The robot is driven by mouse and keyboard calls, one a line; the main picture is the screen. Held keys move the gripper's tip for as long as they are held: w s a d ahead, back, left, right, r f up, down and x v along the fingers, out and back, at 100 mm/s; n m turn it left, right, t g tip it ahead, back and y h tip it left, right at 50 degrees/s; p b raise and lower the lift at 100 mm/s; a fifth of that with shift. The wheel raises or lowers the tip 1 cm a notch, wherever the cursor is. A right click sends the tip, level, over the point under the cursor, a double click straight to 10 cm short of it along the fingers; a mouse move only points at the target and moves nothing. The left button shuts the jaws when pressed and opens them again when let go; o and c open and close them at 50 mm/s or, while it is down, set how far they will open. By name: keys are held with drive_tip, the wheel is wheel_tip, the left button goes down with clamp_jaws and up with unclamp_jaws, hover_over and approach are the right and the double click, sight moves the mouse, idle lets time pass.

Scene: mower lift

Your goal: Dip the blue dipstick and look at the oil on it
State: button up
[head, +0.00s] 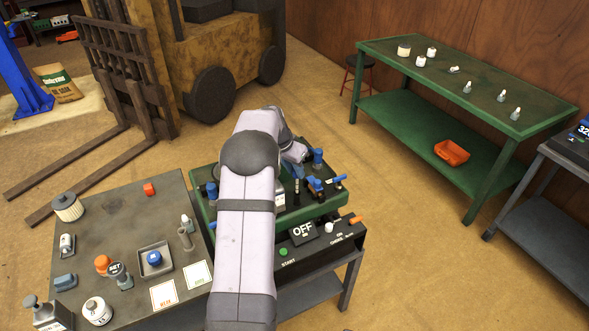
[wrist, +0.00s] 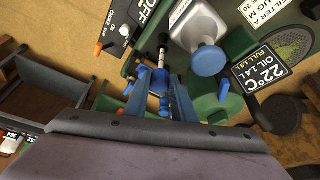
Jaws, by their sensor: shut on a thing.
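In the wrist view my gripper (wrist: 158,88) is shut on the blue handle of the dipstick (wrist: 159,77). A short pale stem runs from the handle toward a dark fitting on the green machine (wrist: 140,60). I cannot tell how far the stick is inside, and no oil on it can be made out. The green machine (head: 330,208) stands there behind and beside my arm, with several blue knobs and levers on top.
Beside the grip are a grey block with a blue round cap (wrist: 208,60) and a label reading 22°C and OIL 1.4 L (wrist: 262,72). A dark table (head: 130,235) with small parts stands left. A green bench (head: 440,60) stands right. Open floor lies between.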

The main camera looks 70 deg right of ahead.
sight(296, 191)
drive_tip(key=shift+f+b, duration=0.9)
drive_tip(key=shift+f, duration=0.5)
drive_tip(key=shift+f+b, duration=1.25)
drive_tip(key=shift+f, duration=0.3)
drive_tip(key=shift+f+b, duration=1)
drive_tip(key=shift+f, duration=0.2)
drive_tip(key=shift+a, duration=0.1)
